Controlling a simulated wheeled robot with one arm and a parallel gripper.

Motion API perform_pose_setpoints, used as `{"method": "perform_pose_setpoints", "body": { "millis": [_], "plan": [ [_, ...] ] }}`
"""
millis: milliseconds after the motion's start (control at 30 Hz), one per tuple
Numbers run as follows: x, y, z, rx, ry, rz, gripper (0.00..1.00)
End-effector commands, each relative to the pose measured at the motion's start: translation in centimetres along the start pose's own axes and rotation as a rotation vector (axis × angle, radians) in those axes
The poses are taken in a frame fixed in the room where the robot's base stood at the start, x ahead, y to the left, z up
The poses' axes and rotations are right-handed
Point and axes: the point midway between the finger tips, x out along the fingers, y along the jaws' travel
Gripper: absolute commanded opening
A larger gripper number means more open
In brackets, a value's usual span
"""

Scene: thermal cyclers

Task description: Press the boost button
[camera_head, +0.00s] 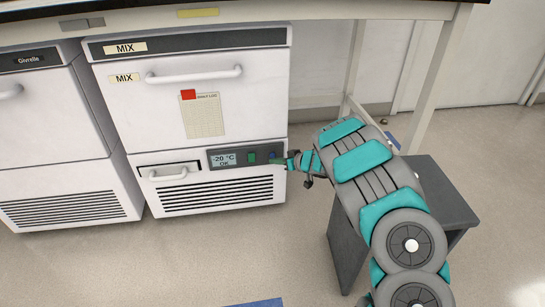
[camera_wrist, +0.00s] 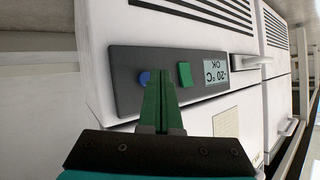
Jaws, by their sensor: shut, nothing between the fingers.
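The dark control panel (camera_head: 234,167) is on the front of the white freezer unit (camera_head: 215,130) under the bench. It holds a display (camera_head: 223,159) reading "-20 °C OK", a green button (camera_head: 250,157) and a blue button, seen clearly in the wrist view (camera_wrist: 144,77). I see no boost label on either button. My gripper (camera_wrist: 158,84) is shut and empty, its green fingertips pointing at the panel. In the wrist view the tips overlap the panel between the two buttons, close beside the blue one. I cannot tell whether they touch it.
A white drawer handle (camera_head: 168,175) sits left of the panel, and a long door handle (camera_head: 193,75) is above. A second white unit (camera_head: 50,130) stands at the left. A grey stool-like block (camera_head: 440,195) stands on the floor beside my arm. The bench top overhangs the units.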

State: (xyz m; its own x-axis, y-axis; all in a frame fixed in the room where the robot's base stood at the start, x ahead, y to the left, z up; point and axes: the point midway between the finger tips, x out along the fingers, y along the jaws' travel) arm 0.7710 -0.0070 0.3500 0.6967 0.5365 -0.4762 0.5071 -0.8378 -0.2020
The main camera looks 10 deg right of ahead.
Motion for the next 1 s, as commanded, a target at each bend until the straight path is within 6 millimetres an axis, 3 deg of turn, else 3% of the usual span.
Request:
{"method": "perform_pose_setpoints", "body": {
  "millis": [1000],
  "plan": [
    [0.59,0.45,-0.45,0.0,0.0,0.0,0.0]
  ]
}}
